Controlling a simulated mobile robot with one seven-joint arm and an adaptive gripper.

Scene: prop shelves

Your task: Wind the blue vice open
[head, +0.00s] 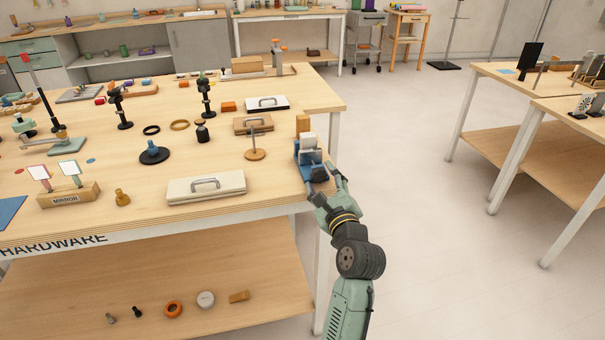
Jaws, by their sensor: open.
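The blue vice (311,172) stands at the right edge of the wooden table, near its front corner. A pale block (308,141) shows at its top, but I cannot tell whether the vice's jaws grip it. My gripper (323,184) is at the front of the vice, at the table's edge, with its fingers apart and pointing at the vice. The vice's handle is too small and too covered by my fingers to make out. I cannot tell whether my fingers touch it.
An orange-tan block (302,124) stands just behind the vice. A round wooden base with an upright rod (255,154) and a cream case with a handle (206,187) are to its left. The floor (420,200) right of the table is clear.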

